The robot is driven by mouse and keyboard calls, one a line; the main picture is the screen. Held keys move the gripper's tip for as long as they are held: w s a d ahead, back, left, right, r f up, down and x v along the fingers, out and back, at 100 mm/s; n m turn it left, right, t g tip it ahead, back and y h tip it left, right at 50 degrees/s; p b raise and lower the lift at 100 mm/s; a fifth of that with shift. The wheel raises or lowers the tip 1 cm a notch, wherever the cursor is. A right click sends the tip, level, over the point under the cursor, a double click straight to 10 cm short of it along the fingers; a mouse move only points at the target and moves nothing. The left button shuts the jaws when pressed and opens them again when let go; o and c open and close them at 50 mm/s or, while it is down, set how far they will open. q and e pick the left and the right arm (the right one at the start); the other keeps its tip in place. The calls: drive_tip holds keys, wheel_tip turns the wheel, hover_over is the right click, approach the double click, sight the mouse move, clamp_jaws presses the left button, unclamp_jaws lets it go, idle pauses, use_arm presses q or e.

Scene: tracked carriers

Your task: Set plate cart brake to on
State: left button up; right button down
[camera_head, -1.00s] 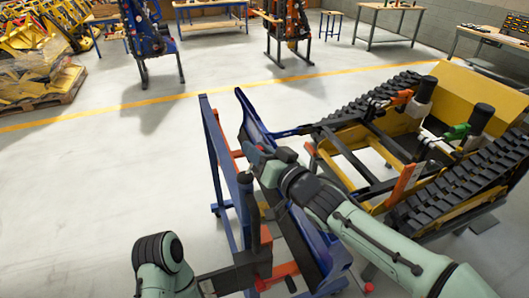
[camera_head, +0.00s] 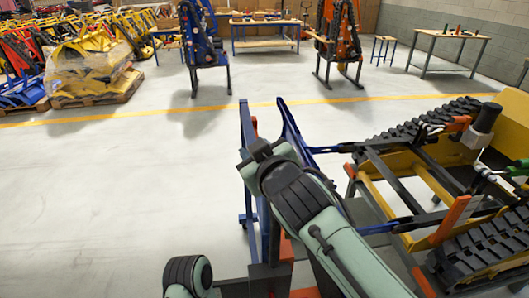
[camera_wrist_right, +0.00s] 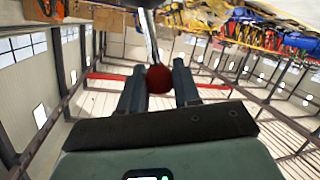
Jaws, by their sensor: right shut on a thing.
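The plate cart (camera_head: 246,128) is a blue frame with orange parts, standing left of the tracked carrier. My right arm reaches over it from the lower right. My right gripper (camera_head: 256,158) is over the cart's far part in the head view, where its fingertips are hard to make out. In the right wrist view its two dark fingers (camera_wrist_right: 159,85) are shut on a red ball knob (camera_wrist_right: 158,79) at the end of a metal lever (camera_wrist_right: 149,38). The head view does not show this knob clearly. Part of my left arm shows at the bottom, its gripper out of view.
The tracked carrier (camera_head: 402,168), with black tracks and a yellow body, stands close on the right, joined visually to the cart by blue arms. Open grey floor (camera_head: 110,190) lies to the left. Wrapped yellow parts on a pallet (camera_head: 95,100) and benches stand at the back.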

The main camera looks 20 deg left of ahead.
drive_tip(key=shift+s+a+f+n+h, duration=0.2)
drive_tip(key=shift+s+a+n+h, duration=0.1)
drive_tip(key=shift+a+n, duration=0.25)
drive_tip(key=shift+d, duration=0.1)
drive_tip(key=c, duration=0.9)
unclamp_jaws()
drive_tip(key=shift+s+d+r+b, duration=0.15)
drive_tip(key=shift+s+d+b, duration=0.2)
drive_tip(key=b+v, duration=0.2)
drive_tip(key=v, duration=1)
drive_tip(key=shift+s, duration=0.2)
drive_tip(key=shift+d, duration=0.1)
